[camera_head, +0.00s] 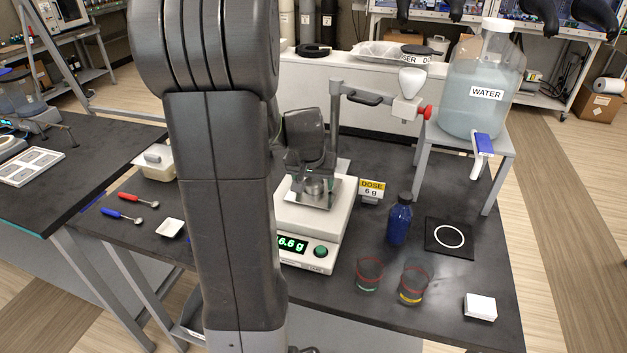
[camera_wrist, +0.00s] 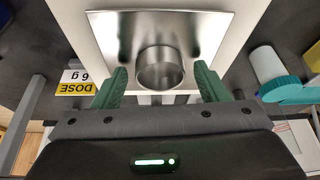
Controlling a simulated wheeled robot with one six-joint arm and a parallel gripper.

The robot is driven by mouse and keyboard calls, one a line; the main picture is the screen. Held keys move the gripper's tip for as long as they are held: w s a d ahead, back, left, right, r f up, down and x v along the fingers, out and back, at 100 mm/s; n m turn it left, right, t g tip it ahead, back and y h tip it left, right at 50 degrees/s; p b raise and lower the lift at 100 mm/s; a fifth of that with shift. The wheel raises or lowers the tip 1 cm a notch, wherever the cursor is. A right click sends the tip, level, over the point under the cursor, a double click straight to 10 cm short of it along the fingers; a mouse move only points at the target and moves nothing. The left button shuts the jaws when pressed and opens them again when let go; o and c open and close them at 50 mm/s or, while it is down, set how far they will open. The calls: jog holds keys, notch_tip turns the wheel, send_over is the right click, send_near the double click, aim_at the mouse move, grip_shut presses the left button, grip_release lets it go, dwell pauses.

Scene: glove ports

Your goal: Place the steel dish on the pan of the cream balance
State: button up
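The cream balance (camera_head: 324,257) stands on the dark table, with its square steel pan (camera_head: 327,201) on top. Its green display reads 6.6 g, the left part hidden by my arm. The steel dish (camera_head: 313,187) is upright on the pan; in the wrist view the dish (camera_wrist: 160,69) appears to rest near the pan's edge closest to the camera. My gripper (camera_wrist: 160,76) is open, its green fingers either side of the dish with a small gap on each side. In the head view my arm hides part of the balance's left side.
A dose sign (camera_head: 371,189) reading 6 g, a blue bottle (camera_head: 400,222) and two glasses (camera_head: 369,275) (camera_head: 412,285) stand right of the balance. A metal stand with a white funnel (camera_head: 411,82) rises behind. A water jug (camera_head: 482,85) sits on a raised shelf.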

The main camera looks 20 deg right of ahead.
jog(key=shift+r, duration=0.15)
jog(key=shift+r, duration=0.2)
jog(key=v, duration=1.1)
jog(key=shift+s+r, duration=0.2)
jog(key=shift+r, duration=0.1)
